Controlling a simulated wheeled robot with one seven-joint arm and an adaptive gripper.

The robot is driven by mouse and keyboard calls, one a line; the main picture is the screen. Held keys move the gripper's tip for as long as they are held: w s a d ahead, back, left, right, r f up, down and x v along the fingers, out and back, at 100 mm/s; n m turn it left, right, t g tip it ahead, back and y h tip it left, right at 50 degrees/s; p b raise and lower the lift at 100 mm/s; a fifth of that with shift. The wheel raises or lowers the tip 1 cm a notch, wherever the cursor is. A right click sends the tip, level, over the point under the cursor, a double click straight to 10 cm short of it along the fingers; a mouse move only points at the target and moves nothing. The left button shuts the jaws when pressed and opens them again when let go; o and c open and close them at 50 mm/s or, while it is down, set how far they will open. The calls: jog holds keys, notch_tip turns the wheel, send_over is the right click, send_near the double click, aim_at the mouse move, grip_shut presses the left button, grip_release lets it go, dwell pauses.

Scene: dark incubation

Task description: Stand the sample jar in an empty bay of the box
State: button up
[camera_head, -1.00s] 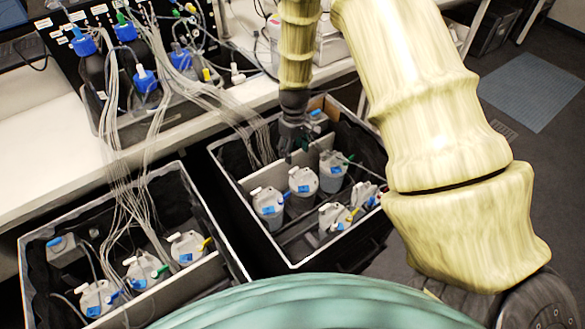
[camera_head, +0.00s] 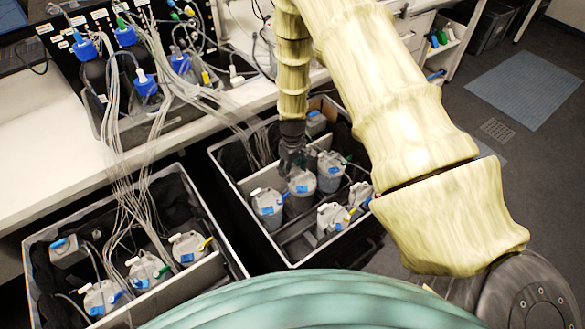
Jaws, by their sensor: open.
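My gripper (camera_head: 296,168) is open and points down into the right box (camera_head: 241,205), over its back row. Its fingers are just above or beside the middle grey jar (camera_head: 301,188) there; I cannot tell whether they touch it. Beside that jar stand a front-left grey jar (camera_head: 267,209) and a back-right one (camera_head: 331,172). All three are upright with blue labels. Several similar jars are in view, and I cannot tell which is the sample jar. My gripper and the dark inside partly hide the bays, so I cannot tell which are empty.
A left box (camera_head: 208,277) holds several more jars with tubing. Thin tubes hang from the bottles on the white bench (camera_head: 40,190) into both boxes. Two smaller jars (camera_head: 333,219) (camera_head: 360,194) stand in the right box's front row. Open floor (camera_head: 545,150) lies at right.

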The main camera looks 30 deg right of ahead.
aim_at(293, 170)
jog(key=shift+f, duration=0.1)
jog(key=c, duration=1)
jog(key=shift+m+b, duration=0.35)
jog(key=shift+m, duration=0.55)
jog(key=shift+c, duration=0.2)
jog(key=o, duration=1)
jog(key=shift+o, duration=0.2)
notch_tip(293, 170, up, 12)
